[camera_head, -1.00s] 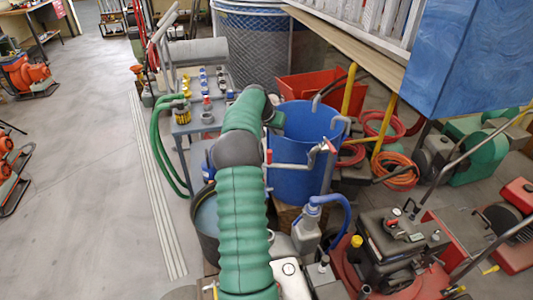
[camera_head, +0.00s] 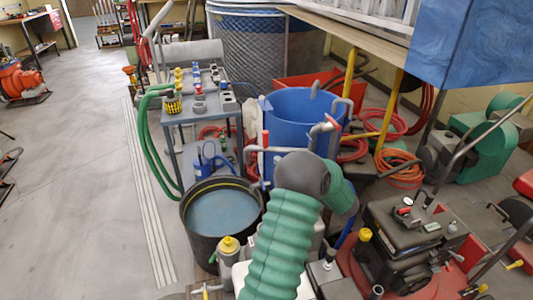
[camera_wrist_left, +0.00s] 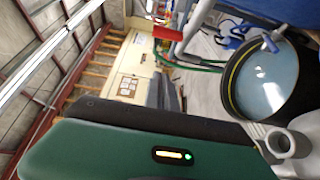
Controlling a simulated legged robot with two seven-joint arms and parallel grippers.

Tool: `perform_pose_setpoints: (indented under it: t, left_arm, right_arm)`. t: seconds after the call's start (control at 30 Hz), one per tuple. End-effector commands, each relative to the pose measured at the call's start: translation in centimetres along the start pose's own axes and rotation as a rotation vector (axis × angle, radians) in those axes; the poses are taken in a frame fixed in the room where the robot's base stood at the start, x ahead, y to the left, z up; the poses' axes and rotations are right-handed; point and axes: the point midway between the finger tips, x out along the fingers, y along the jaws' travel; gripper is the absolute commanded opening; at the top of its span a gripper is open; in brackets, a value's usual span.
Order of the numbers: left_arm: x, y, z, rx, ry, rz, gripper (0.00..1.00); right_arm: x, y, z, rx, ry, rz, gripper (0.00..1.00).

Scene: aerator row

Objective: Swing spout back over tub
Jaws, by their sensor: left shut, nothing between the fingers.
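The grey spout pipe (camera_head: 285,150) runs sideways in front of the blue drum (camera_head: 300,110), with an upright red handle (camera_head: 265,140) near its left end. That end bends down near the back right rim of the round black tub (camera_head: 190,222), which holds bluish water. The tub also shows in the left wrist view (camera_wrist_left: 232,85), beside a red handle (camera_wrist_left: 168,33). My left gripper (camera_head: 343,190), shut and empty, is right of the tub and in front of the drum, apart from the spout. Its fingertips are hidden. My right gripper is not in view.
A grey bench (camera_head: 190,108) with fittings stands behind the tub. A red and black machine (camera_head: 410,235) stands at the right. Floor at the left (camera_head: 70,190) is clear.

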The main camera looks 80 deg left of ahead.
Motion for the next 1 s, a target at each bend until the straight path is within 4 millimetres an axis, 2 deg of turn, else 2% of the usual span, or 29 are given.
perform_pose_setpoints:
  t: [0.17, 0.57, 0.7, 0.8, 1.0]
  left_arm:
    - [1.4, 0.0, -0.4, -0.008, 0.016, 0.007, 0.00]
    - [9.9, 0.0, -0.5, -0.007, 0.015, 0.008, 0.00]
    - [10.5, 0.0, 2.0, -0.007, 0.009, 0.008, 0.00]
    - [10.7, 0.1, 3.0, -0.005, 0.009, 0.008, 0.00]
    - [10.9, 0.4, 3.5, -0.004, 0.010, 0.009, 0.00]
  right_arm:
    - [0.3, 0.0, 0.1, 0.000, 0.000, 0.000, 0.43]
    - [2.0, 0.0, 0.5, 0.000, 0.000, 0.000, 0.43]
    - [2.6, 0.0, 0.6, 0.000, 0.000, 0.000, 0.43]
    - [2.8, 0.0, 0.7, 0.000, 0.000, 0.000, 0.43]
    - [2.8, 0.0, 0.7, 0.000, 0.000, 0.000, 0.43]
